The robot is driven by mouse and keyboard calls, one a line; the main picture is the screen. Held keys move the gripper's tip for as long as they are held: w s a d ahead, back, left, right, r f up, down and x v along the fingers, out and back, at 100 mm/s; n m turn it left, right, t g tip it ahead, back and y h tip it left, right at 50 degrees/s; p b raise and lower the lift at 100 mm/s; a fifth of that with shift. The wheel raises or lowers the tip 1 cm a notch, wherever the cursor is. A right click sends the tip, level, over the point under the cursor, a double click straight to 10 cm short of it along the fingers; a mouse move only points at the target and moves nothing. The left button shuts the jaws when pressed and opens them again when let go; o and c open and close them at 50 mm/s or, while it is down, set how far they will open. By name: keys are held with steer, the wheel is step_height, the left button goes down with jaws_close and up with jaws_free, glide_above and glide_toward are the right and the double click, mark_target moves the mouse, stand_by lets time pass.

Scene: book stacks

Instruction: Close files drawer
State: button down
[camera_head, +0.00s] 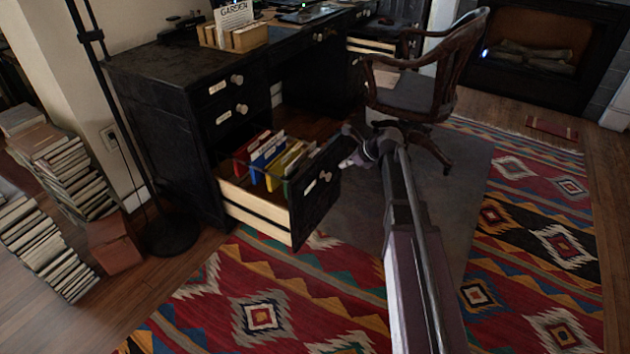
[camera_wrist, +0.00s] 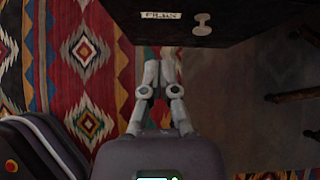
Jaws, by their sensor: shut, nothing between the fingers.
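The files drawer (camera_head: 257,208) is pulled out from the bottom of the dark desk (camera_head: 170,125). Coloured folders (camera_head: 270,160) stand inside it. Its black front shows a label and a pale knob; in the wrist view the front (camera_wrist: 180,25) carries a label reading FILES (camera_wrist: 160,15) and a knob (camera_wrist: 202,24). My gripper (camera_head: 346,162) is shut and empty, just in front of the drawer front near the knob side. In the wrist view my gripper (camera_wrist: 160,60) points at the front's lower edge; I cannot tell whether it touches.
A wooden chair (camera_head: 430,70) stands right of the drawer, on a grey mat (camera_head: 455,190). A patterned rug (camera_head: 260,300) covers the floor in front. Book stacks (camera_head: 45,245) and a lamp base (camera_head: 172,234) stand at the left. A card box (camera_head: 250,38) sits on the desk.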

mark_target(310, 172)
steer(key=shift+w+d+f+m+b, duration=0.1)
steer(key=shift+w+f+m+b, duration=0.2)
steer(key=shift+w+f+m, duration=0.15)
steer(key=shift+f, duration=0.1)
steer(key=b+x, duration=0.2)
steer(key=x, duration=0.2)
steer(key=a+r+b+x, duration=0.1)
steer(key=b+x, duration=0.1)
steer(key=x, duration=0.2)
steer(key=w+b+x, duration=0.1)
steer(key=b+x, duration=0.2)
steer(key=shift+w+a, duration=0.25)
steer(key=shift+a, duration=0.1)
steer(key=shift+w+a, duration=0.3)
steer(key=shift+a, duration=0.2)
steer(key=shift+a, duration=0.15)
steer(key=shift+w, duration=0.1)
